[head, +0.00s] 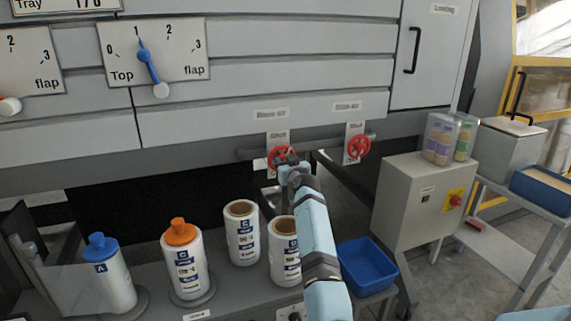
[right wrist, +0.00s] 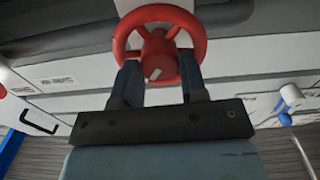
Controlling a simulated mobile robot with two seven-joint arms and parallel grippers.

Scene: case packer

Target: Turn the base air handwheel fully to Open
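Two red handwheels sit on the pipe under the machine's front. The left handwheel (head: 278,152) has my right gripper (head: 288,163) right at it, and the right handwheel (head: 358,147) stands clear. The small labels above them are too blurred to read surely. In the right wrist view, a red handwheel (right wrist: 190,22) fills the top middle. My right gripper's two fingers (right wrist: 163,72) are apart, one on each side of its hub, overlapping the lower rim. I cannot tell whether they press on it. My left gripper is not in view.
A dial marked Top flap (head: 178,70) hangs above. Several bottles, such as an orange-capped one (head: 187,265), stand on the bench below, left of my arm. A blue bin (head: 367,262) and a grey control box (head: 420,205) stand at the right.

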